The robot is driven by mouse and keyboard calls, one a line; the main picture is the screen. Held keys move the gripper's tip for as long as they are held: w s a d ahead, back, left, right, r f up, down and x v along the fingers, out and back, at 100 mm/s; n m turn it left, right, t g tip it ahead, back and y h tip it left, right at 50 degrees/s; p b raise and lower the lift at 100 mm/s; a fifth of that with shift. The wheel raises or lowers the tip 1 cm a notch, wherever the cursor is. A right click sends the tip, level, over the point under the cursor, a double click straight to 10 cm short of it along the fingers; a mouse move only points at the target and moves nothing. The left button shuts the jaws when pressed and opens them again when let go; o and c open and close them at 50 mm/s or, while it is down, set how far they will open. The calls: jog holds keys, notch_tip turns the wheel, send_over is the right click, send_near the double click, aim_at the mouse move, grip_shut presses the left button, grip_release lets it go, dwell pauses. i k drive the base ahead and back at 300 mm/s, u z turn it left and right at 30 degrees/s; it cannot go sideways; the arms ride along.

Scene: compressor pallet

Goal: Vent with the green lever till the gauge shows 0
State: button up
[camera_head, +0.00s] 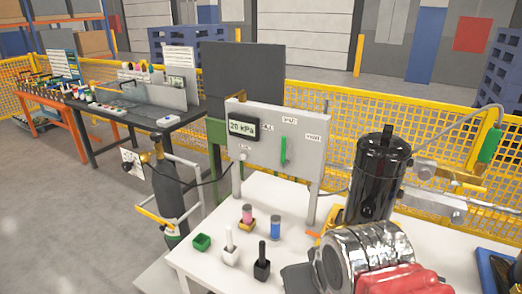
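The upright grey panel (262,150) stands at the back of the white table. Its gauge (243,128) reads 20 kPa. The green lever (283,151) on the panel's front is upright, its top toward the middle label, which is too small to read surely. A label that seems to read FILL (267,127) is on its left, and a VENT label (313,138) is on its right. Nothing touches the lever. I make out no gripper fingers in this view.
A black cylinder (377,175) stands right of the panel, with metal bars (440,202) beside it. A shiny ribbed cylinder (365,258) and a red object (400,280) fill the front right. Small coloured holders (231,256) stand before the panel. A dark gas bottle (168,195) is left.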

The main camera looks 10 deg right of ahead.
aim_at(284, 162)
jog(key=u, duration=1.4)
jog(key=k, duration=0.6)
jog(key=z, duration=0.7)
jog(key=i, duration=1)
jog(key=z, duration=0.05)
